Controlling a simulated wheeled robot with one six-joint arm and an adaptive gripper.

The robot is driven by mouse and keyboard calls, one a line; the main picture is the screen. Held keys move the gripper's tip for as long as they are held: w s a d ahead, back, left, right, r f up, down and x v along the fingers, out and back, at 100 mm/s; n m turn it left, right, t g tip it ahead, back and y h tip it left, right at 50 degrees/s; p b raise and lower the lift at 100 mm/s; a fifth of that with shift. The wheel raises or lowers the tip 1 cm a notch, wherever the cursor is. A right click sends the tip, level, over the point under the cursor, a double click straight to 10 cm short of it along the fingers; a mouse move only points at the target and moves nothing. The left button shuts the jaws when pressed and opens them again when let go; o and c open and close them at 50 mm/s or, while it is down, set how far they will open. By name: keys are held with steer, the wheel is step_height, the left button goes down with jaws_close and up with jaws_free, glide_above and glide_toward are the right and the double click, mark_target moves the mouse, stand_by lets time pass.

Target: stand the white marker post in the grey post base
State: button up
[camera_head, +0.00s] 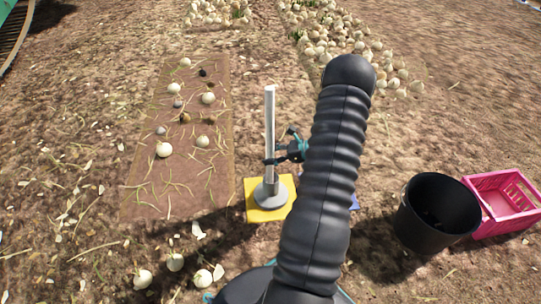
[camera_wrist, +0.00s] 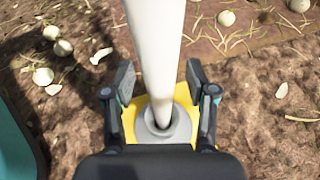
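The white marker post (camera_head: 270,120) stands upright, its lower end inside the socket of the grey post base (camera_head: 272,194). The base sits on a yellow square plate (camera_head: 252,211) on the soil. In the wrist view the post (camera_wrist: 155,40) runs down into the round grey base (camera_wrist: 178,130). My gripper (camera_wrist: 161,82) has one finger on each side of the post, with a visible gap on both sides, so it is open and not holding it. In the head view my gripper (camera_head: 281,148) is at the post's lower half, partly hidden behind my arm.
A brown soil strip (camera_head: 150,190) with several onions and stones lies left of the base. A black bucket (camera_head: 437,212) and a pink crate (camera_head: 500,202) stand at right. More onions (camera_head: 335,35) lie at the back. A bit of blue (camera_head: 354,202) shows beside my arm.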

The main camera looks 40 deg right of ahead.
steer(key=v, duration=1.2)
stand_by(1.1)
steer(key=s+a+n+g, duration=0.6)
steer(key=s+a, duration=0.1)
steer(key=s+a+r+n+h+p, duration=0.2)
steer(key=a+r+n+h+p, duration=0.1)
steer(key=a+r+n, duration=0.4)
steer(key=s+a+r+n+h+p, duration=0.2)
steer(key=a+r+n, duration=0.5)
steer(key=a+r, duration=0.7)
steer(key=s+a+r+n+t+h+p, duration=0.1)
steer(key=a+r+n+p, duration=0.4)
steer(key=r, duration=1.1)
steer(key=s+a+n+h, duration=0.1)
steer(key=a+n+h, duration=0.1)
steer(key=a, duration=0.4)
steer(key=shift+n+h, duration=0.4)
steer(key=shift+n, duration=0.1)
